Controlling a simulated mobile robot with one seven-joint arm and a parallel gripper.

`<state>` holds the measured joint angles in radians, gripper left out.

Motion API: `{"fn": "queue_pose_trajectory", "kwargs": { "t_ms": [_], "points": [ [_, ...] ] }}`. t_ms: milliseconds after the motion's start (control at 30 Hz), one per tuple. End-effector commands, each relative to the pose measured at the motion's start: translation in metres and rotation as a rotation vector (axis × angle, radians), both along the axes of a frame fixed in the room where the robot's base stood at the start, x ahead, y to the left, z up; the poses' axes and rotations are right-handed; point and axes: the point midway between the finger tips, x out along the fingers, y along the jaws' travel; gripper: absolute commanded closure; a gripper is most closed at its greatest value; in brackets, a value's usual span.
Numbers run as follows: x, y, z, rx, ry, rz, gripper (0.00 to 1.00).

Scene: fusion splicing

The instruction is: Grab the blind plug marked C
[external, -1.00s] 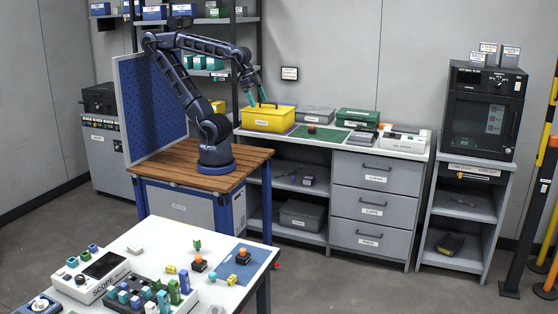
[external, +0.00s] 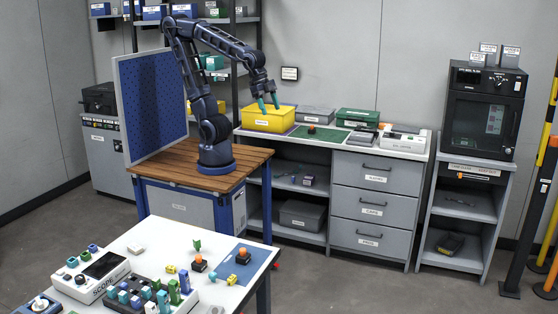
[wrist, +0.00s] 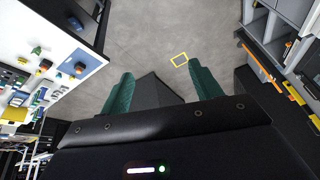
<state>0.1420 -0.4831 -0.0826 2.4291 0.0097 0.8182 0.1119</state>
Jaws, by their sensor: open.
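My gripper (external: 269,105) is open, with two teal fingers pointing down and nothing between them. It hangs above or in front of the yellow box (external: 268,119) on the back counter; the exact gap cannot be told. In the wrist view, my gripper (wrist: 160,88) has its fingers apart over grey floor. I cannot make out a blind plug marked C; letters on small parts are too small to read. Several small teal, green and blue parts stand in a rack (external: 150,297) on the white table. The drawer unit (external: 371,185) under the counter is shut, with small labels.
The white table (external: 150,234) in front also holds a grey device (external: 90,282), a blue mat (external: 243,277) and orange-topped parts. A green box (external: 357,118) and a grey box (external: 314,115) stand on the counter. Open floor (external: 340,285) lies right of the table.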

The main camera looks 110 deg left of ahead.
Motion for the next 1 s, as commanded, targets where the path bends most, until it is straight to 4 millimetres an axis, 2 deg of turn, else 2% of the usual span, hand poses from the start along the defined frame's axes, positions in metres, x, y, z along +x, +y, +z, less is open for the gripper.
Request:
{"fn": "queue_pose_trajectory", "kwargs": {
  "t_ms": [33, 200, 500, 767, 1000],
  "points": [
    [0.011, -0.013, -0.004, 0.008, 0.006, -0.04, 0.36],
    [0.042, -0.057, -0.018, 0.032, 0.012, -0.174, 0.36],
    [0.082, -0.149, -0.054, 0.055, 0.02, -0.413, 0.36],
    [0.098, -0.237, -0.097, 0.056, 0.029, -0.62, 0.36],
    [0.095, -0.321, -0.145, 0.042, 0.037, -0.806, 0.36]
  ]
}}
